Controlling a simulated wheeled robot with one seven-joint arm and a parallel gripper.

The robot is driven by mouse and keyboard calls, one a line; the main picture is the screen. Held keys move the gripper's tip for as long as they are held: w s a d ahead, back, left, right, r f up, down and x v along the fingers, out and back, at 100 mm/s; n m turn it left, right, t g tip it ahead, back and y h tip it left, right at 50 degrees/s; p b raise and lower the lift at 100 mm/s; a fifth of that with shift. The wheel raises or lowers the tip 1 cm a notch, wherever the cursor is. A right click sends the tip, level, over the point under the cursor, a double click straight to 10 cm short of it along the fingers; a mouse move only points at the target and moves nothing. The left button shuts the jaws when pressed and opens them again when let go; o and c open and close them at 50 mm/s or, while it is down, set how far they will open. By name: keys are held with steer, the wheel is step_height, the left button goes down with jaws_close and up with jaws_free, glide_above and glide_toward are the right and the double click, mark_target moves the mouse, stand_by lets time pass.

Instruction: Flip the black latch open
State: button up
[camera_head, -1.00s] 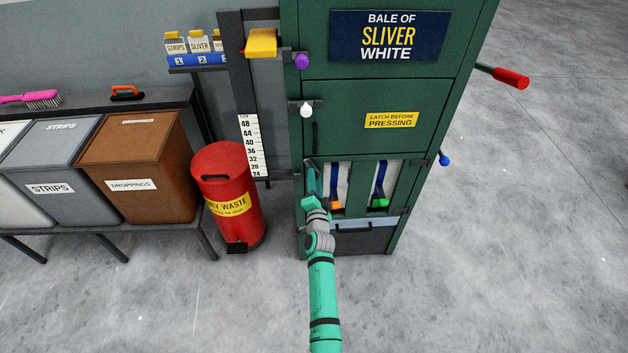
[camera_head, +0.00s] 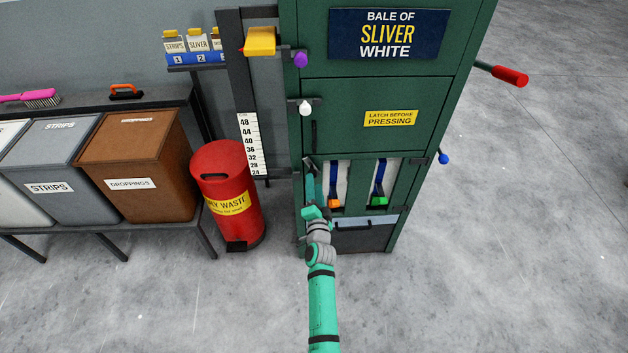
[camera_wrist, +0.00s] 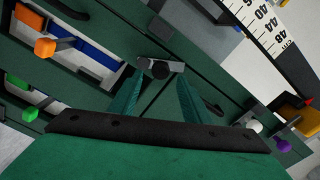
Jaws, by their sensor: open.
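The black latch is a round black knob on a grey bracket, seen in the wrist view (camera_wrist: 161,70) on the green press front. In the head view the latch (camera_head: 308,161) shows small at the press's left edge, below the white knob, partly hidden by my gripper. My gripper (camera_wrist: 163,76) is open, with its two green fingers pointing at the latch, one tip on either side of it. I cannot tell whether the fingers touch it. My gripper also shows in the head view (camera_head: 311,179), in front of the press's lower left edge.
A white knob (camera_head: 305,107) and a purple knob (camera_head: 300,59) sit above on the same edge. Orange (camera_head: 334,203) and green (camera_head: 379,200) handles are to the right. A red waste bin (camera_head: 227,195) stands left of the press. The floor on the right is clear.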

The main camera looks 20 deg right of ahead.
steer(key=v, duration=0.6)
steer(key=shift+s, duration=0.3)
steer(key=shift+a+r, duration=0.1)
steer(key=s+a+f+n+g+y, duration=0.1)
steer(key=s+a+f+n, duration=0.15)
steer(key=s+a, duration=0.8)
steer(key=s+a+f+n, duration=0.25)
steer(key=s+a, duration=0.45)
steer(key=s, duration=0.6)
steer(key=s+a+r+n+y, duration=0.1)
steer(key=s+r+n, duration=0.2)
steer(key=s, duration=0.4)
steer(key=s+a+r+n+y, duration=0.1)
steer(key=s+r+n, duration=0.3)
steer(key=s, duration=0.3)
steer(key=s+a+r+n+g+y, duration=0.1)
steer(key=s+a+r+n+y, duration=0.1)
steer(key=s+r, duration=0.3)
steer(key=s+n, duration=0.1)
steer(key=s, duration=0.2)
steer(key=shift+r+n, duration=0.25)
steer(key=shift+n, duration=0.15)
steer(key=shift+s, duration=0.1)
